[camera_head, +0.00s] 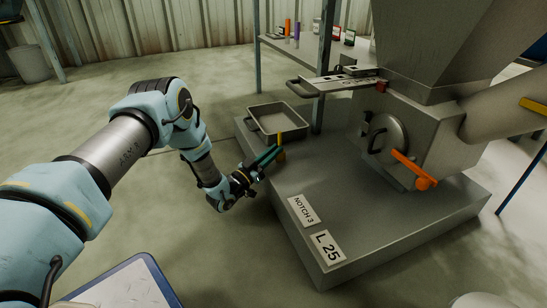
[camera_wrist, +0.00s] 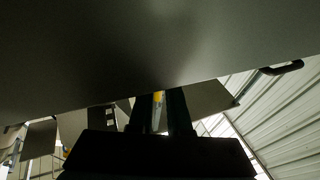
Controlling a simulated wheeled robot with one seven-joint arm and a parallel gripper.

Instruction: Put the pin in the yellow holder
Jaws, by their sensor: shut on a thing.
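My gripper (camera_head: 275,152) is at the left edge of the grey metal plinth, just in front of the shallow tray, with its dark teal fingers pointing up and right. A slim upright yellow piece (camera_head: 280,138) shows at the fingertips, with more yellow just below them. In the wrist view, a narrow yellow and pale piece (camera_wrist: 157,98) sits between the fingers, and my gripper is shut on it. It appears to be the pin. The fingers hide part of it, and I cannot tell the yellow holder apart from it here.
The grey plinth (camera_head: 350,215) carries a shallow metal tray (camera_head: 291,129) and a hopper machine (camera_head: 425,135) with an orange lever (camera_head: 410,168). A shelf (camera_head: 310,55) behind holds small coloured items. The plinth's front, around the labels, is clear.

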